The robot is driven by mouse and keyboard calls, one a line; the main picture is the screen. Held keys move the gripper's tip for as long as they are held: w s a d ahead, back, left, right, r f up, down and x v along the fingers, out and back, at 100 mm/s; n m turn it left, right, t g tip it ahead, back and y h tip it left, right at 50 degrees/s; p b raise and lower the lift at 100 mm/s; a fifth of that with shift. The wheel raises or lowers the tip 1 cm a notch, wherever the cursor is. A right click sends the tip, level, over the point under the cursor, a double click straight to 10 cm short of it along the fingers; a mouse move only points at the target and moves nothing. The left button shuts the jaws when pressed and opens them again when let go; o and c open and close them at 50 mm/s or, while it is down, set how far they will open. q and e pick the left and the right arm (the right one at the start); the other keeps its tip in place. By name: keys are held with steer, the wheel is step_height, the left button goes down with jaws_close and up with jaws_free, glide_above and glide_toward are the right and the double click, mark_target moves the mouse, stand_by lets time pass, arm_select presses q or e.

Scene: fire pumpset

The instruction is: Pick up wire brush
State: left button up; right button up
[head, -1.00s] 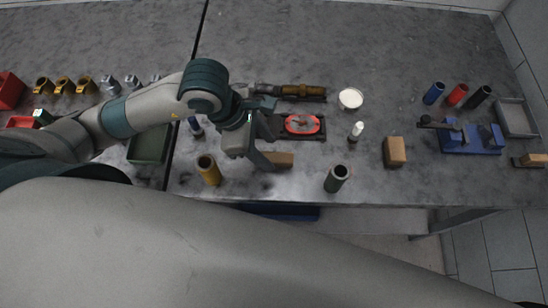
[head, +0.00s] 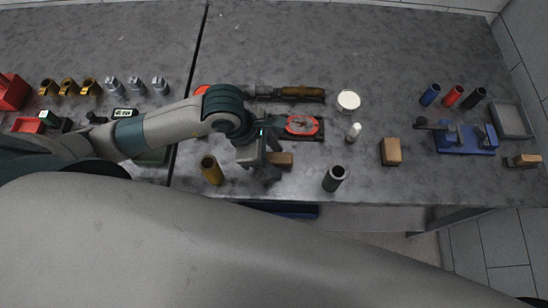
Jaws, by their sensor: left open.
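A light wooden piece (head: 285,160), which looks like the wire brush's handle, lies near the front of the grey bench. The rest of it is hidden behind my left gripper, and no bristles show. My left gripper (head: 266,172) is open, with its fingers over the left end of this piece. I cannot tell whether they touch it. My right gripper is not in view.
A yellow cylinder (head: 211,169) stands close left of the gripper and a green one (head: 335,178) to the right. Behind are a red oval item (head: 301,125) and a brown-handled tool (head: 300,94). A wooden block (head: 391,152) stands further right.

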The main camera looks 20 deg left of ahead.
mark_target(282, 157)
arm_select(q)
steer(key=shift+f+b, duration=0.25)
steer(key=shift+b, duration=0.15)
stand_by(0.3)
jaws_close()
steer(key=shift+r, duration=0.2)
steer(key=shift+r+p, duration=0.1)
steer(key=shift+p, duration=0.3)
step_height(282, 157, up, 5)
steer(key=shift+w+f+b, duration=0.1)
steer(key=shift+f+b, duration=0.1)
steer(key=shift+b, duration=0.55)
step_height(282, 157, up, 4)
steer(key=shift+r+p, duration=0.2)
steer(key=shift+p, duration=0.75)
steer(key=shift+r+p, duration=0.5)
